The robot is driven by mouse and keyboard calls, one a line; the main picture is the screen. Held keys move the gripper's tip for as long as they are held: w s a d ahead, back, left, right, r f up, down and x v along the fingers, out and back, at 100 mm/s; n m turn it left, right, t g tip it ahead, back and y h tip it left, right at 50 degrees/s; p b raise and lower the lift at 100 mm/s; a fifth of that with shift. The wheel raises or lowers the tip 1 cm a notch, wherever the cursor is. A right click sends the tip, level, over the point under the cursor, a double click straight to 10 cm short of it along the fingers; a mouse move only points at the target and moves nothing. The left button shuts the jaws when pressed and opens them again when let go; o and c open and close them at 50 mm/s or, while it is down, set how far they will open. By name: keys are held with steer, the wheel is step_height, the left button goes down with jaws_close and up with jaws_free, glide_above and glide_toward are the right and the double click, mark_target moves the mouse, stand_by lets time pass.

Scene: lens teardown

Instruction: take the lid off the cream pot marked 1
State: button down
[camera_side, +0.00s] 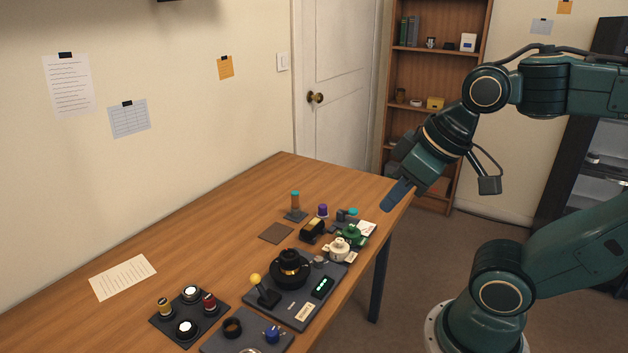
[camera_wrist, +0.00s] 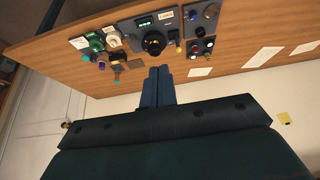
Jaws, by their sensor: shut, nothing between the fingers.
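The cream pot (camera_side: 339,250) stands upright near the right edge of the wooden table, with a knobbed top that looks like its lid in place. It also shows in the wrist view (camera_wrist: 113,41), small, near the top left. Its number is too small to read. My gripper (camera_side: 388,206) is up and to the right of the pot in the side view, clear of it and pointing down to the left. Its blue fingers are together and empty, and they also show in the wrist view (camera_wrist: 159,70).
A green pot (camera_side: 351,234) stands close beside the cream pot. A dark panel (camera_side: 296,314) with a black round part (camera_side: 290,268) and a yellow-knobbed lever (camera_side: 260,288) lies in front. A black-and-gold part (camera_side: 312,230) is to the left. The table's left half is mostly clear.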

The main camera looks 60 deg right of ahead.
steer(key=c, duration=1.1)
jaws_free()
steer(key=shift+c, duration=0.2)
steer(key=shift+w, duration=0.1)
steer(key=m+g, duration=0.6)
steer(key=m, duration=1.2)
glide_above(340, 240)
steer(key=shift+d+f, duration=0.1)
steer(key=shift+f, duration=10.7)
